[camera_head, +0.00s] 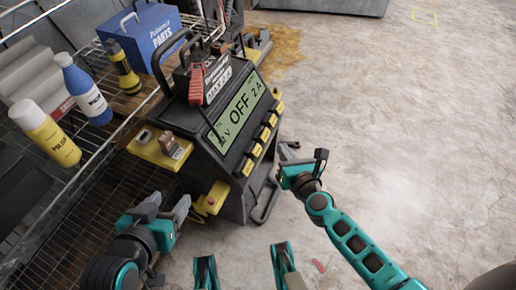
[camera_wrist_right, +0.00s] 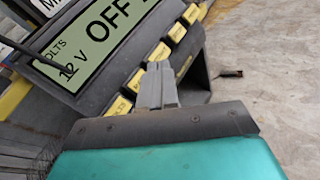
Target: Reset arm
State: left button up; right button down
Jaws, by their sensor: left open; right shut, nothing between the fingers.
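My left gripper (camera_head: 167,207) is at the lower left of the head view, open, in front of the lower left side of a black battery charger (camera_head: 180,112). My right gripper (camera_head: 287,152) is to the right of the charger, at the end of my teal arm. In the right wrist view, the right gripper's fingers (camera_wrist_right: 157,85) are together with nothing between them, in front of the charger's row of yellow buttons (camera_wrist_right: 160,52). I cannot tell whether they touch the charger. Its display (camera_head: 242,108) reads OFF and 2 A.
A wire shelf (camera_head: 92,170) on the left holds a yellow bottle (camera_head: 47,135), a blue-and-white bottle (camera_head: 84,92), a yellow-black flashlight (camera_head: 124,70) and a blue parts box (camera_head: 150,35). A red clamp (camera_head: 196,85) lies on the charger. Concrete floor (camera_head: 400,130) is open on the right.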

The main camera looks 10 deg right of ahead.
pick_arm(q)
jog(key=shift+s, duration=0.15)
dwell(0.5)
pick_arm(e)
jog(key=s+a+r+m+g+y, duration=0.1)
jog(key=s+r+m+g, duration=0.35)
jog(key=m, duration=1.25)
jog(key=s+a+r+m+t+y, duration=0.1)
jog(key=s+m, duration=0.7)
jog(key=m, duration=0.9)
pick_arm(q)
jog(key=s+a+r+y+p, duration=0.1)
jog(key=a+r+p, duration=0.3)
jog(key=r+p, duration=0.7)
jog(key=s+p, duration=0.1)
jog(key=p, duration=0.7)
jog(key=shift+a+r+y, duration=0.3)
jog(key=shift+r+y, duration=0.05)
jog(key=shift+y, duration=0.05)
pick_arm(e)
jog(key=s+d+r+h, duration=0.1)
jog(key=d+r, duration=0.1)
jog(key=r, duration=0.4)
jog(key=s+d+r+n+h, duration=0.1)
jog(key=d+r, duration=0.2)
jog(key=r, duration=0.4)
jog(key=shift+s+n+g, duration=0.15)
jog(key=shift+n+g, duration=0.15)
jog(key=shift+g, duration=0.05)
